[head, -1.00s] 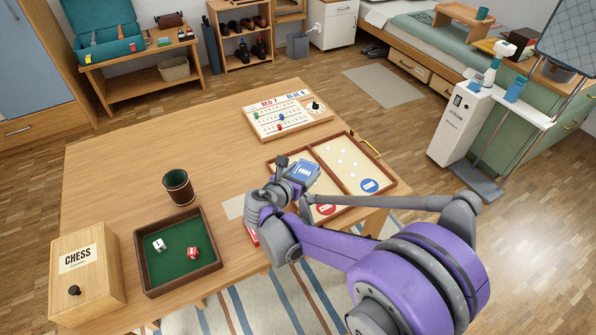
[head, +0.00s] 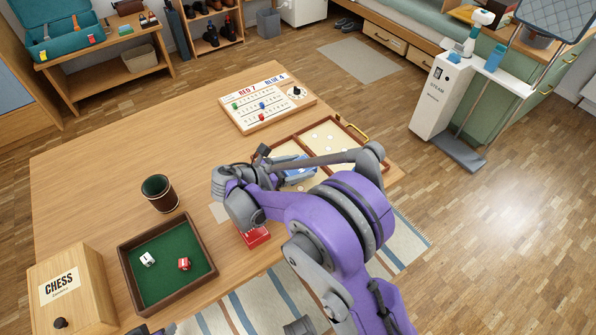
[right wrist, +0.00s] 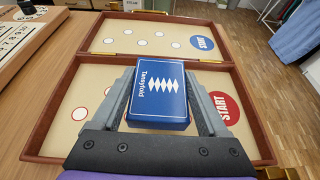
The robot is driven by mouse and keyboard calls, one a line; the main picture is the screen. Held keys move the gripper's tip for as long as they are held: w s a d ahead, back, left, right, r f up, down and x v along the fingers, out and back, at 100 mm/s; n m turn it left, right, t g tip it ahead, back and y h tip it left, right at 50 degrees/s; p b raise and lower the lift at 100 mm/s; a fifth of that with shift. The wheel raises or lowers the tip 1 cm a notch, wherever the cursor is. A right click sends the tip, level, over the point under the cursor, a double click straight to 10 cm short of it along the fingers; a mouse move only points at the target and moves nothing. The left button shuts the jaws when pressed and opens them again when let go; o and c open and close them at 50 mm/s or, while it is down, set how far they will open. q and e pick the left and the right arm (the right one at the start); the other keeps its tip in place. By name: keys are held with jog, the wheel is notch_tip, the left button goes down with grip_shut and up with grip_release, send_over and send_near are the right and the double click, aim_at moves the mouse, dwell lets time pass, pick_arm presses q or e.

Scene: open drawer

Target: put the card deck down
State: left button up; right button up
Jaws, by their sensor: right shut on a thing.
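The card deck is a blue box with white diamonds; in the right wrist view the deck (right wrist: 158,98) sits between the two fingers of my right gripper (right wrist: 160,82). In the head view the deck (head: 298,172) shows partly behind my right arm, with my right gripper (head: 282,166) at it. The gripper is shut on the deck, over the open folding game board (right wrist: 72,68). I cannot tell whether the deck touches the board. The board (head: 352,124) is partly hidden by my arm in the head view. My left gripper is not clearly in view.
A red box (head: 256,236) lies near the table's front edge, partly hidden by my arm. A scoreboard (head: 266,100) stands behind the game board. A dice tray (head: 208,252), dice cup (head: 159,194) and chess box (head: 72,290) are at the left. The table's back left is clear.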

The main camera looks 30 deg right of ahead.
jog(key=shift+f, duration=1)
jog(key=o, duration=1.3)
jog(key=shift+f, duration=0.1)
jog(key=shift+a+r, duration=0.25)
jog(key=shift+a, duration=0.1)
jog(key=v, duration=1.1)
jog(key=shift+a+p, duration=0.15)
jog(key=shift+p, duration=0.15)
